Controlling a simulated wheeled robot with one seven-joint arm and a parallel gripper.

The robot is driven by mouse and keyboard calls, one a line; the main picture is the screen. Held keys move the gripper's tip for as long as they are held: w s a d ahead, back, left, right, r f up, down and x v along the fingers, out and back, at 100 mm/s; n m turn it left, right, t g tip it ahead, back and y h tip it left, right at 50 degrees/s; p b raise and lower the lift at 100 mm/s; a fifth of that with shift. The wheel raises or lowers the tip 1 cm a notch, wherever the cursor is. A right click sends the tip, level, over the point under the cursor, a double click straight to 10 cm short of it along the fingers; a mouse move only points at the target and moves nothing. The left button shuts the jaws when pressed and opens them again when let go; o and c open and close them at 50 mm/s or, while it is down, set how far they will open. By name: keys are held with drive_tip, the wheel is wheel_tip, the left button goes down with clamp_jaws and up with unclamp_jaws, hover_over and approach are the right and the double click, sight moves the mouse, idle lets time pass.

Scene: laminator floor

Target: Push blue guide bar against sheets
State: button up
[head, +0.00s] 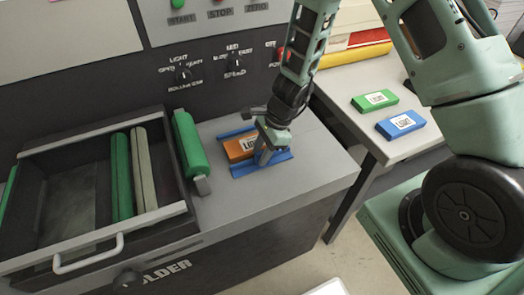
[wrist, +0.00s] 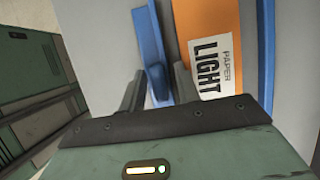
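An orange pack of sheets (head: 240,147) labelled LIGHT lies on the grey machine top between blue guide bars. In the wrist view the pack (wrist: 213,25) has a white PAPER LIGHT label. One blue guide bar (wrist: 150,38) lies to its left there, with a strip of grey surface between bar and pack. Another blue bar (wrist: 266,45) runs along its right side. My gripper (head: 265,157) reaches down over the near part of the pack and bars. In the wrist view its fingers (wrist: 158,72) stand either side of the left bar's blue tab. Whether they press on it is unclear.
A green roller (head: 188,145) stands just left of the guides. Further left is an open tray (head: 75,235) with a handle. A side table (head: 360,127) at right holds a green pack (head: 375,100) and a blue pack (head: 401,124). The machine top's front right is clear.

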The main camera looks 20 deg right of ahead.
drive_tip(key=shift+r, duration=0.15)
drive_tip(key=v, duration=1.7)
drive_tip(key=shift+p, duration=0.3)
drive_tip(key=shift+r, duration=0.1)
